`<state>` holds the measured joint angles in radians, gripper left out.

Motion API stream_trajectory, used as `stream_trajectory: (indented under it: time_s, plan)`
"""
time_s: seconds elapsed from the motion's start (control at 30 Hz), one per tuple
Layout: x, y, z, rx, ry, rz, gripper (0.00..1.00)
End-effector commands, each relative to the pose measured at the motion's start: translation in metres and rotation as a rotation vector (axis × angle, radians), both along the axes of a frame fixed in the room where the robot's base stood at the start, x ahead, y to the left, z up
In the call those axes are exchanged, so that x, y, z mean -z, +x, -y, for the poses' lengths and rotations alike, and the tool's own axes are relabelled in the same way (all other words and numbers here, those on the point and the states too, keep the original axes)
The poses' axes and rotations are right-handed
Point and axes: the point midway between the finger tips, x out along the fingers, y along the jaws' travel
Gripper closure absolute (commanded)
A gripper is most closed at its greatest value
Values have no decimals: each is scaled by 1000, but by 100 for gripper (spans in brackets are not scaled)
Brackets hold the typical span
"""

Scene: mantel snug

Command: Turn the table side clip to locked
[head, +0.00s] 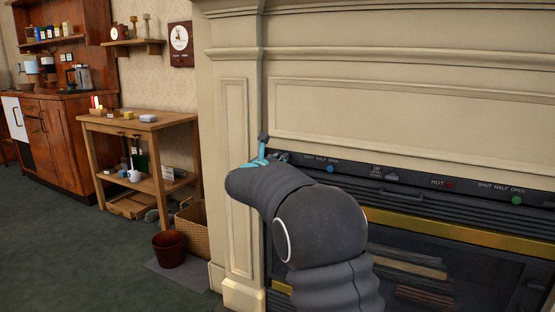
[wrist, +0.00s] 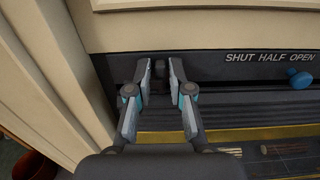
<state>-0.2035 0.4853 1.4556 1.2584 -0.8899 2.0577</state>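A small dark piece (wrist: 159,70), perhaps the table side clip, shows between my fingertips in the wrist view, at the left end of the dark fireplace panel. I cannot read its position, and no "locked" mark shows. My gripper (wrist: 158,66) is open, with one finger on each side of this piece. I cannot tell whether the fingers touch it. In the head view my gripper (head: 267,150) reaches the panel's left end, and my arm hides much of that area.
A cream pilaster (head: 236,180) stands close on the left. A wooden table (head: 158,125), basket (head: 192,230) and bin (head: 169,247) are farther left.

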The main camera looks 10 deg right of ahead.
Motion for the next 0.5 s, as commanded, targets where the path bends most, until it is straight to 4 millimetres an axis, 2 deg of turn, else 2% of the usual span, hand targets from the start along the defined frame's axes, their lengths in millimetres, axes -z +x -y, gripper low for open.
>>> stream_trajectory:
  time_s: [0.5]
  plan:
    - [0,0,-1,-1,-37,-27,100]
